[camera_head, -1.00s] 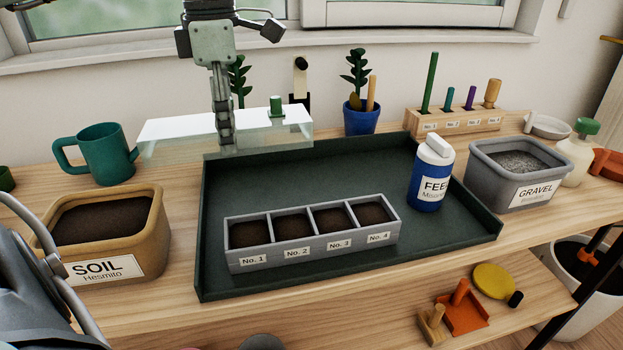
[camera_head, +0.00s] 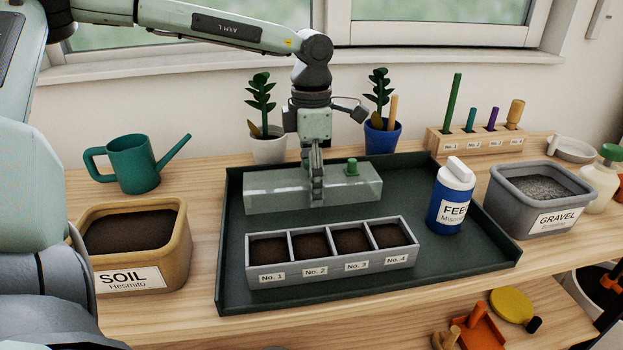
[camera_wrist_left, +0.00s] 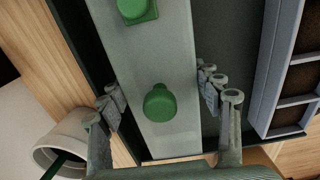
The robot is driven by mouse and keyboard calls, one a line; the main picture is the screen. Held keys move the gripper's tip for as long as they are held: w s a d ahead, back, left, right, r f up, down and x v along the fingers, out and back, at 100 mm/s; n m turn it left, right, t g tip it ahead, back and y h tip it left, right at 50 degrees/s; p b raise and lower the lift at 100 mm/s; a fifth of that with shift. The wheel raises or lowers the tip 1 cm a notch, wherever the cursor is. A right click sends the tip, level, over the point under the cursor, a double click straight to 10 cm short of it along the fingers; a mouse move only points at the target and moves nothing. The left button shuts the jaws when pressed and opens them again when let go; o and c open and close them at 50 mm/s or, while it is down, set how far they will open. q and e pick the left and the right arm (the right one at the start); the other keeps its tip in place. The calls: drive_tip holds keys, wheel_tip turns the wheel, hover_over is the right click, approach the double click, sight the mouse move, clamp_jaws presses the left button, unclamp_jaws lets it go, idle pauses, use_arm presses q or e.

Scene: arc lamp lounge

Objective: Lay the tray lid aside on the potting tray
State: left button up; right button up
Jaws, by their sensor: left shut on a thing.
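The tray lid (camera_head: 275,193) is a long translucent cover with a green knob (camera_head: 352,166). It is level in the back part of the dark green potting tray (camera_head: 400,180), behind the grey seed tray (camera_head: 332,273). My left gripper (camera_head: 317,200) comes down from above and is shut across the lid near its middle. In the left wrist view the fingers (camera_wrist_left: 163,95) sit on both long sides of the lid (camera_wrist_left: 160,60). Whether the lid's underside touches the tray floor is hard to tell. My right gripper is out of view.
The blue feed bottle (camera_head: 450,205) stands at the tray's right side. The soil tub (camera_head: 180,255) is left of the tray, and the gravel tub (camera_head: 505,200) is right. Two potted plants (camera_head: 268,148) (camera_head: 383,138) stand close behind the tray. The strip around the lid is clear.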

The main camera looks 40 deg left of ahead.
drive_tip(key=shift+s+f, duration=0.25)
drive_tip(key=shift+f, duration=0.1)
use_arm(q)
drive_tip(key=shift+f, duration=0.1)
drive_tip(key=shift+f, duration=0.15)
drive_tip(key=o, duration=1.2)
drive_tip(key=shift+o, duration=0.2)
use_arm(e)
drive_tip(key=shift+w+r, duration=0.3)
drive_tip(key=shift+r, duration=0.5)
use_arm(q)
drive_tip(key=shift+r, duration=0.4)
wheel_tip(320, 180, up, 12)
drive_tip(key=shift+f, duration=0.2)
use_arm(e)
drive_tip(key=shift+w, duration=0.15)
